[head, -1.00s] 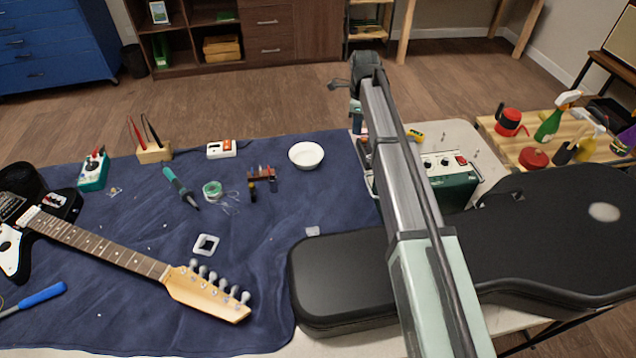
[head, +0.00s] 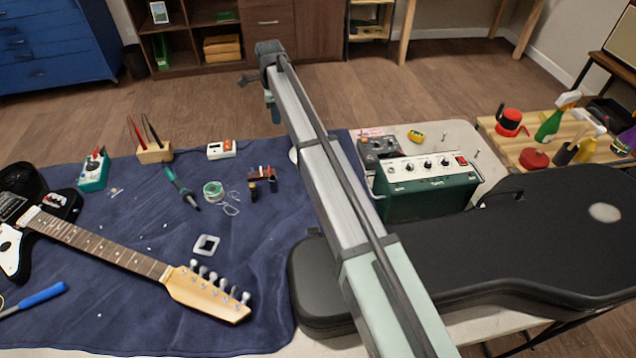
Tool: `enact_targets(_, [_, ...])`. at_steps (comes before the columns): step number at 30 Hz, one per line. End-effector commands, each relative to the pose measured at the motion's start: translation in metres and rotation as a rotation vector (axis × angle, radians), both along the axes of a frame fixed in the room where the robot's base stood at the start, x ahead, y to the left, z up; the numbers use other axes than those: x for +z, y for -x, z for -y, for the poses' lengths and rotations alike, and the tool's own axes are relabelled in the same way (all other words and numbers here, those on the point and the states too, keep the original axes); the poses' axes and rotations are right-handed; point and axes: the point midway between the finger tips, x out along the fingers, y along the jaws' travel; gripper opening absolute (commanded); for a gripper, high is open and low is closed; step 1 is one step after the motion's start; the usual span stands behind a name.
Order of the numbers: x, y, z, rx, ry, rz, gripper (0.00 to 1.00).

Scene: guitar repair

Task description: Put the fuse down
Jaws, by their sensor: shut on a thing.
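My arm crosses the head view from the bottom right up to the wrist area at the top centre. Its far end hangs down behind the long link, above the mat's back edge. The fingers of my gripper are hidden behind the arm, so what they hold does not show. I cannot make out a fuse anywhere; it is hidden or too small to tell. A white bowl (head: 293,155) is almost fully covered by my arm, with only its left edge showing. The dark blue mat (head: 130,290) lies across the left of the table.
A guitar (head: 120,250), soldering iron (head: 181,187), solder spool (head: 213,190) and white square frame (head: 206,245) lie on the mat. A green amplifier (head: 425,185) stands back right. A black guitar case (head: 530,235) fills the right. The mat between the frame and the case is fairly clear.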

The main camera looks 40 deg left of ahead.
Motion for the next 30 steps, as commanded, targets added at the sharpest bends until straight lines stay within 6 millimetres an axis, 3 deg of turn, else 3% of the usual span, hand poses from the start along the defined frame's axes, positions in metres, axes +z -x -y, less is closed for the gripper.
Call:
enact_targets(5, [-0.006,0.001,0.002,0.038,0.000,0.000,0.00])
enact_targets(15, [-0.055,0.001,0.002,0.039,0.001,-0.001,0.00])
enact_targets(30, [-0.100,0.001,0.002,0.039,0.000,0.000,0.00])
